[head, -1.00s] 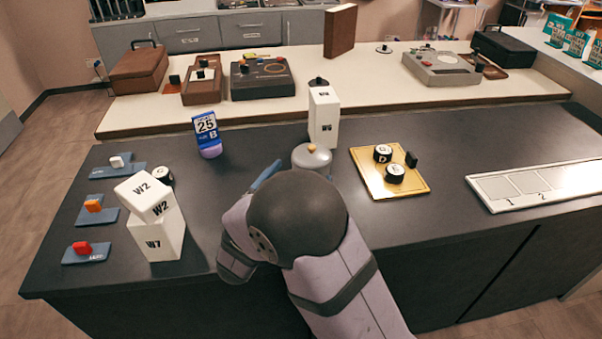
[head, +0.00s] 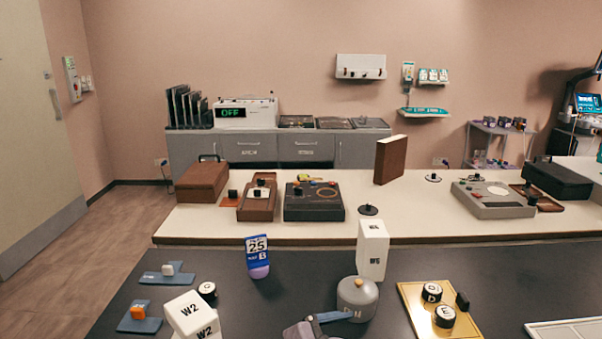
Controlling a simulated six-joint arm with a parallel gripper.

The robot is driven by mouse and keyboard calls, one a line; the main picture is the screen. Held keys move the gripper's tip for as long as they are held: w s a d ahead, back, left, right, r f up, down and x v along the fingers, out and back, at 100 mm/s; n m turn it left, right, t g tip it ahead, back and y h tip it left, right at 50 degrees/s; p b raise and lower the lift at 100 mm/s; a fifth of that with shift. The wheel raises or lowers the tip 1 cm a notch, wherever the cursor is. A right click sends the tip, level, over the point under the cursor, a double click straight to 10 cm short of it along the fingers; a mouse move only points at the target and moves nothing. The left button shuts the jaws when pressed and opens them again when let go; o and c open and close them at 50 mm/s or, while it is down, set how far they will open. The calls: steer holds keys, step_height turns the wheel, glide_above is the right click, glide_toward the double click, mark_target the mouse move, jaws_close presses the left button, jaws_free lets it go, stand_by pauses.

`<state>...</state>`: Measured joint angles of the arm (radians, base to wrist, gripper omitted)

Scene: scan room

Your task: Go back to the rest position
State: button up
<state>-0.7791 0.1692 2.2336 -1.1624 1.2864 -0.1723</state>
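The task names no object, only my arm's rest position. In the head view only a small mauve and dark part of my arm (head: 300,331) shows, at the bottom edge. A blue bar (head: 328,317) sticks out from it toward the grey lidded pot (head: 357,299); I cannot tell whether it touches the pot. My gripper's fingertips cannot be made out, so whether it is open or shut is hidden.
Near my arm on the dark counter (head: 225,280) stand white W blocks (head: 187,312), a white tower (head: 372,250), a blue 25 sign (head: 257,256) and a gold tray (head: 412,294) with round black-sided pieces. A pale bench (head: 400,215) with cases lies behind.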

steer(key=s+a+f+m+g+y, duration=0.3)
steer(key=s+m+y, duration=0.1)
steer(key=s+m, duration=0.25)
steer(key=s+a+f+m+g+y, duration=0.2)
steer(key=s+f+m+g+y, duration=0.15)
steer(key=s+m, duration=0.3)
steer(key=s+d+f+m+g+y+b, duration=0.1)
steer(key=d+f+m+y+b, duration=0.15)
steer(key=d+f+m, duration=0.55)
step_height(320, 180, up, 21)
steer(key=d+n+p, duration=0.1)
steer(key=n+p, duration=0.1)
steer(key=p, duration=1.8)
steer(key=shift+d+f+p, duration=0.2)
steer(key=shift+d+p, duration=0.15)
steer(key=shift+p, duration=0.05)
steer(key=shift+s, duration=0.1)
